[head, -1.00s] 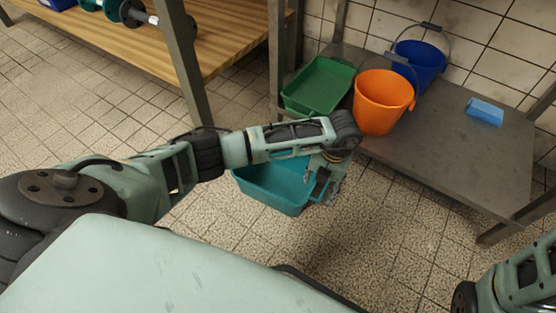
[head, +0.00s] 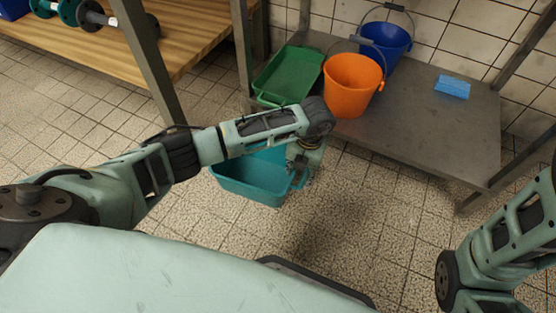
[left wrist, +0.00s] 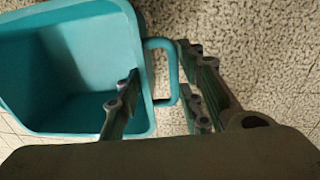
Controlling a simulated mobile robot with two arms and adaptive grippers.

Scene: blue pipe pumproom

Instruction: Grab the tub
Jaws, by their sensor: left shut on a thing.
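The teal tub (head: 248,188) is in the middle of the head view, over the tiled floor in front of the low metal shelf. My left forearm covers part of its far side. In the left wrist view the tub (left wrist: 75,70) is upper left and looks empty inside. My left gripper (head: 303,165) is at its right side. The left wrist view shows the gripper's fingers (left wrist: 160,82) on either side of the tub's side handle (left wrist: 173,72), shut on it. Of my right arm only links show at the lower right; its gripper is out of view.
The metal shelf (head: 430,140) holds a green tray (head: 288,75), an orange bucket (head: 352,86), a blue bucket (head: 385,42) and a light-blue block (head: 452,86). A wooden bench (head: 185,45) stands at upper left. Tiled floor (head: 370,220) is clear at the lower middle.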

